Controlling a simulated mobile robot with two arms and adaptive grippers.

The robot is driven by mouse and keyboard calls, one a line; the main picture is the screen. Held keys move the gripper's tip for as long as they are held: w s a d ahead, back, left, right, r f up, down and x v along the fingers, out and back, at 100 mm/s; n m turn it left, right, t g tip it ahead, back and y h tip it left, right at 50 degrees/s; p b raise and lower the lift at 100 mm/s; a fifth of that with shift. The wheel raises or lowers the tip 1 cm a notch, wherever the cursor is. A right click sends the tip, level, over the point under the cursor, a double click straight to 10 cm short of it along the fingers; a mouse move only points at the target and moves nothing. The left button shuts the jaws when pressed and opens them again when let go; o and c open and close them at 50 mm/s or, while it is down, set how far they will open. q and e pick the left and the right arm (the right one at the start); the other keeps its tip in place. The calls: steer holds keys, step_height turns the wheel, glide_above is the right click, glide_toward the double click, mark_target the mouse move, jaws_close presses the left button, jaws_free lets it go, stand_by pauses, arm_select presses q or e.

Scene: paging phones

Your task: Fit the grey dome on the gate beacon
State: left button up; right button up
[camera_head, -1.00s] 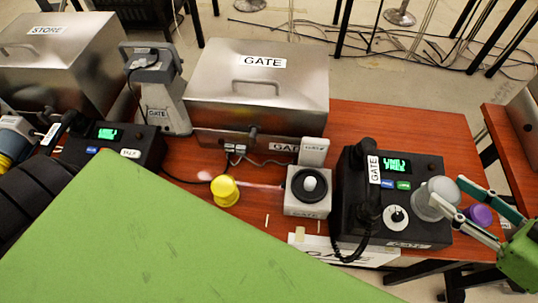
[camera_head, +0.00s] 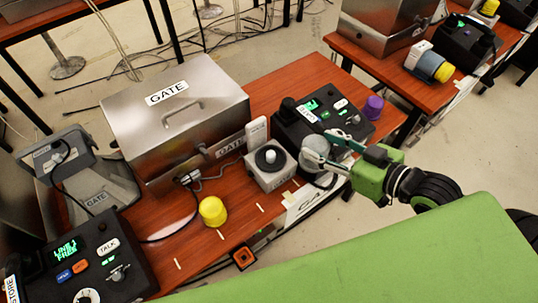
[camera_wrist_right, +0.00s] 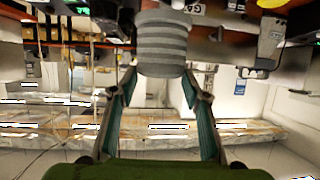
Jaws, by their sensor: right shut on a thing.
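My right gripper (camera_head: 338,152) is shut on the grey dome (camera_head: 317,147), holding it over the front of the gate phone, just right of the beacon. In the right wrist view the dome (camera_wrist_right: 163,45) is ribbed and sits between the fingertips. The gate beacon (camera_head: 271,168) is a light grey box with a dark ring and a bare white bulb (camera_head: 270,156) on top. It stands on the table in front of the steel GATE box. The dome is apart from the beacon. My left gripper is not in view.
A yellow dome (camera_head: 212,211) stands left of the beacon, and a purple dome (camera_head: 374,107) at the table's right end. The black gate phone (camera_head: 335,120) is partly hidden by my gripper. The steel GATE box (camera_head: 180,120) is behind. Cables run over the table (camera_head: 290,88).

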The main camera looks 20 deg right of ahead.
steer(key=r, duration=0.1)
steer(key=s+r+m+h+p, duration=0.1)
steer(key=shift+s+r, duration=0.15)
steer(key=shift+r, duration=0.15)
steer(key=shift+s+a+r, duration=0.1)
steer(key=shift+a+r, duration=0.1)
steer(key=shift+b+x, duration=0.7)
steer(key=shift+x, duration=0.25)
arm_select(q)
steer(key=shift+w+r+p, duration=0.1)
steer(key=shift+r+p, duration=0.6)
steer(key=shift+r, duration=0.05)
arm_select(e)
steer(key=shift+w+a+f, duration=1.2)
steer(key=shift+w+f, duration=0.4)
steer(key=shift+f, duration=0.45)
steer(key=shift+w+a+f, duration=1.2)
steer(key=shift+w+f, duration=0.4)
steer(key=shift+f, duration=0.45)
steer(key=shift+w+a+f, duration=1.25)
steer(key=shift+w+f, duration=0.35)
steer(key=shift+f, duration=0.4)
